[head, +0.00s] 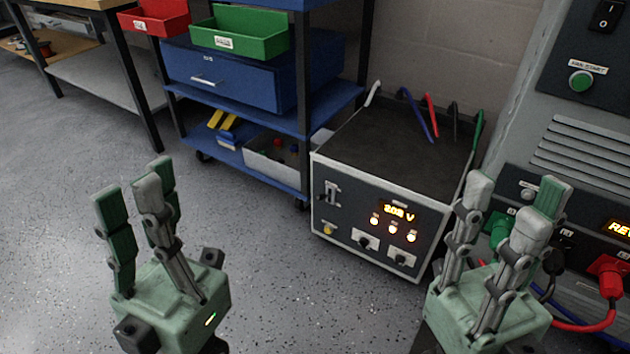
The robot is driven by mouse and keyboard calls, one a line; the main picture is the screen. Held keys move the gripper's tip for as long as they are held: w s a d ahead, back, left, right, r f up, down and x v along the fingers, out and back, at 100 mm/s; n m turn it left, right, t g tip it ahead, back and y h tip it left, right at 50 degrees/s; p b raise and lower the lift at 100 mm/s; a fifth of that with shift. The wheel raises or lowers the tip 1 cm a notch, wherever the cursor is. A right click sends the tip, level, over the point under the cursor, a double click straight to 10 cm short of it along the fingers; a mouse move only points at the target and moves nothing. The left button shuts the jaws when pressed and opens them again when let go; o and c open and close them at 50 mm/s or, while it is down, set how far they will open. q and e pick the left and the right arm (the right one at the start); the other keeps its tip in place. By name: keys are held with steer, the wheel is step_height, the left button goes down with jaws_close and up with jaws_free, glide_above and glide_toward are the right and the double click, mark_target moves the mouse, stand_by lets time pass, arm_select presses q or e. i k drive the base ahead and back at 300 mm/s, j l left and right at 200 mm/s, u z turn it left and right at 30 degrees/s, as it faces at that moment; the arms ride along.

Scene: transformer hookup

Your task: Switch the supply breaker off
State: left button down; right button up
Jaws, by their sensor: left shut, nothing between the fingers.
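The supply unit (366,237) is a box with a dark front panel standing on the floor near the middle. Its amber display (397,213) reads about 208 V, and three lamps (393,229) below it are lit. A small pale lever switch (332,193), which looks like the breaker, is at the panel's upper left; its exact position is too small to tell. My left gripper (135,185) is shut and empty above the floor, left of the unit. My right gripper (507,200) is open and empty, in front of the unit's right edge and the grey cabinet.
The grey cabinet (565,120) at right has a green button (581,81), a rocker switch (605,15) and red and green plugs. A blue cart (262,113) with bins stands behind left. The floor (275,270) between my grippers is clear.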

mark_target(319, 197)
steer(key=j+z, duration=0.1)
steer(key=z, duration=0.25)
steer(key=i+j+z, duration=0.15)
steer(key=z, duration=0.2)
steer(key=j+z, duration=0.1)
steer(key=z, duration=0.25)
steer(key=i+j+z, duration=0.25)
steer(key=j, duration=0.65)
steer(key=j+z, duration=0.2)
steer(key=j, duration=0.7)
